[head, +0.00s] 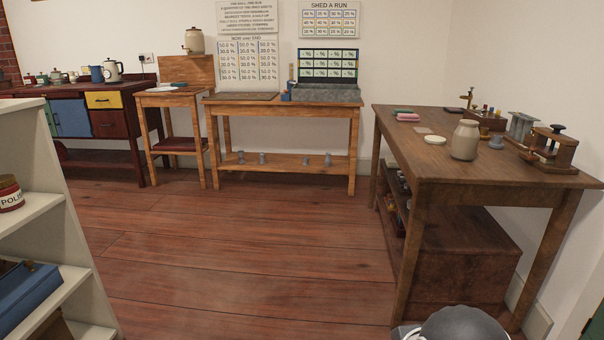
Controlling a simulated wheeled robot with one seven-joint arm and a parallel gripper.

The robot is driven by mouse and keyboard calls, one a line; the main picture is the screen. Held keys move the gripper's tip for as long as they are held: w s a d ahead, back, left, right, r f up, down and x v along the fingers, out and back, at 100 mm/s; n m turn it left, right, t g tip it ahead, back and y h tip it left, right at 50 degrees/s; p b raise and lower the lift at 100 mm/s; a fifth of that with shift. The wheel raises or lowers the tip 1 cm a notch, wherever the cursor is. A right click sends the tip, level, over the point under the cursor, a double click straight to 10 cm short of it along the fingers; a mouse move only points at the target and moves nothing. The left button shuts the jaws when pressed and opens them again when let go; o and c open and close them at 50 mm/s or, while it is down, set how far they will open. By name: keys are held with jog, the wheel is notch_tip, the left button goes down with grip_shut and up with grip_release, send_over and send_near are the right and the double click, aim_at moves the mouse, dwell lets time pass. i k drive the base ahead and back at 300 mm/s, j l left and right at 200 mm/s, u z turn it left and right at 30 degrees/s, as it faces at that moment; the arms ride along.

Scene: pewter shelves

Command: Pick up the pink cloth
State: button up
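The pink cloth (407,117) looks like a small flat folded piece. It lies near the far left edge of the wooden table on the right, with a dark green piece (403,111) touching or just behind it; I cannot tell which. My gripper is not in view. A dark rounded part at the bottom edge, right of centre, looks like part of my arm, well short of the cloth.
The right table (445,180) also holds a white round dish (434,139), a beige jar (465,140) and wooden devices (550,150). A white shelf (45,215) stands close on the left. The wooden floor (240,255) between is clear. A wooden bench (285,110) stands at the back.

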aim_at(401, 116)
jog(key=i+j, duration=0.1)
jog(key=i, duration=1.65)
